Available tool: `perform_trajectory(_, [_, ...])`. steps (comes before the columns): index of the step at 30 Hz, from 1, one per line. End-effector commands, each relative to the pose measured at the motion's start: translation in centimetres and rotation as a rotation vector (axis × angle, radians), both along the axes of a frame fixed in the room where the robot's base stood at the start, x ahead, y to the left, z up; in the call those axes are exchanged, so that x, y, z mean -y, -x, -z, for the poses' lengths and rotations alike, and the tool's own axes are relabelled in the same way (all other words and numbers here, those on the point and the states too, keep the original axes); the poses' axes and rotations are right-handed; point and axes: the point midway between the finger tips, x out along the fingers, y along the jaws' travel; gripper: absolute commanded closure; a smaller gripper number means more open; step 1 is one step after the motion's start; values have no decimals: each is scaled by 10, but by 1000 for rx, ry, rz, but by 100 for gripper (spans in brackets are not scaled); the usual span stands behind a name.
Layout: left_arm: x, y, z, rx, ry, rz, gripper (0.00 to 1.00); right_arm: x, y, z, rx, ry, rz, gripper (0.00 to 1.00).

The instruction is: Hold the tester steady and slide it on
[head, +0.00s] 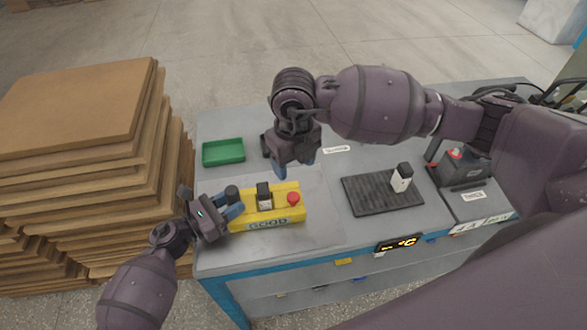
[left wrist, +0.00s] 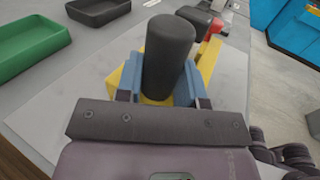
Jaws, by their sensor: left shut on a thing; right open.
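The yellow tester (head: 275,216) lies on the left part of the table, with GOOD on its front, a red button at its right end and a dark upright post (head: 232,192) at its left end. My right gripper (head: 289,168) is open and empty, above the table behind the tester.
A green tray (head: 223,152) is at the back left; a dark tray (left wrist: 98,9) shows beside it in the left wrist view. A black ribbed mat (head: 365,205) holds a white battery (head: 402,178). A dark container (head: 464,166) stands far right. Stacked boards (head: 75,105) stand left of the table.

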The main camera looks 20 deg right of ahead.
Motion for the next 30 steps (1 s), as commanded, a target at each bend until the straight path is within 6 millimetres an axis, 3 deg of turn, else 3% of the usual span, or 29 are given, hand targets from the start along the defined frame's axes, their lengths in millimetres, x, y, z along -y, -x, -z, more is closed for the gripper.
perform_trajectory(11, [0, 1, 1, -1, -1, 1, 100, 0, 0, -1, 0, 0, 0, 41])
perform_trajectory(12, [0, 1, 1, -1, -1, 1, 60, 0, 0, -1, 0, 0, 0, 41])
perform_trajectory(17, [0, 1, 1, -1, -1, 1, 36, 0, 0, -1, -1, 0, 0, 41])
perform_trajectory(26, [-1, 1, 0, 0, 0, 0, 35, 0, 0, -1, -1, 0, 0, 41])
perform_trajectory(30, [-11, 4, 1, -2, -2, -1, 35, 0, 0, -1, -1, 0, 0, 41])
